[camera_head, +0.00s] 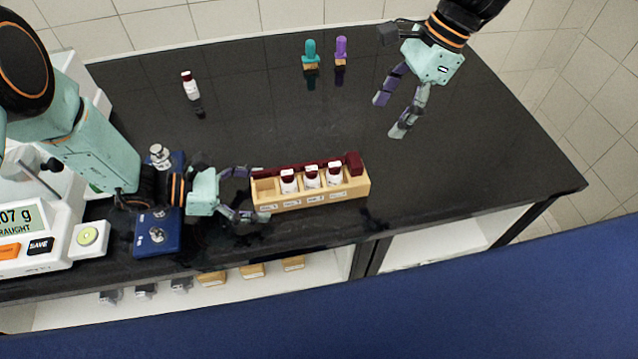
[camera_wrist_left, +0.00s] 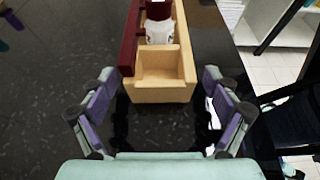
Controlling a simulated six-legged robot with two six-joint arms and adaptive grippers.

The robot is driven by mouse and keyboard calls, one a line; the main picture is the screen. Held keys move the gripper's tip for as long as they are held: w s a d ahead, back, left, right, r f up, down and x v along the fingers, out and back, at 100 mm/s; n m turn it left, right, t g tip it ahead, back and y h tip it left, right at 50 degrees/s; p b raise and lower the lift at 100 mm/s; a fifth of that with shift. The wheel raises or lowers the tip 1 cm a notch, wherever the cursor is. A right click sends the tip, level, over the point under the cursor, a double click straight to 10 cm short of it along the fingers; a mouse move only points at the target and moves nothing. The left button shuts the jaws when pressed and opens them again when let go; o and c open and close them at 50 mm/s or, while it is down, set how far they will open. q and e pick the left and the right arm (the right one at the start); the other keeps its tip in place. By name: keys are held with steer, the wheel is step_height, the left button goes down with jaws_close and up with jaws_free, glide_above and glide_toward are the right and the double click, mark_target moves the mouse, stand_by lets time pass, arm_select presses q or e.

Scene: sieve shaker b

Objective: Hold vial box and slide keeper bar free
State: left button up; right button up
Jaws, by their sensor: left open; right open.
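The vial box (camera_head: 330,199) is a light wooden tray near the front edge of the black bench, with several white vials with dark red caps in its compartments. Its leftmost compartment is empty. The keeper bar (camera_head: 300,165) is dark red and lies along the box's back side, with a block-like end (camera_head: 354,163) at the right. My left gripper (camera_head: 254,193) is open at the box's left end. In the left wrist view the box's near end (camera_wrist_left: 163,92) sits ahead between the open fingers, apart from them. My right gripper (camera_head: 389,115) is open and empty above the bench, behind and right of the box.
A lone capped vial (camera_head: 190,86) stands at the back left. Teal (camera_head: 310,52) and purple (camera_head: 341,48) handled tools stand at the back. A balance (camera_head: 40,235) and a blue block with metal knobs (camera_head: 158,232) are at left. The bench right of the box is clear.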

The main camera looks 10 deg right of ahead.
arm_select(q)
steer(key=v, duration=1.2)
steer(key=shift+f, duration=0.1)
steer(key=x, duration=1.1)
steer(key=shift+s+d+f, duration=0.1)
steer(key=shift+d, duration=0.3)
arm_select(e)
steer(key=x, duration=0.6)
arm_select(q)
steer(key=shift+d, duration=0.1)
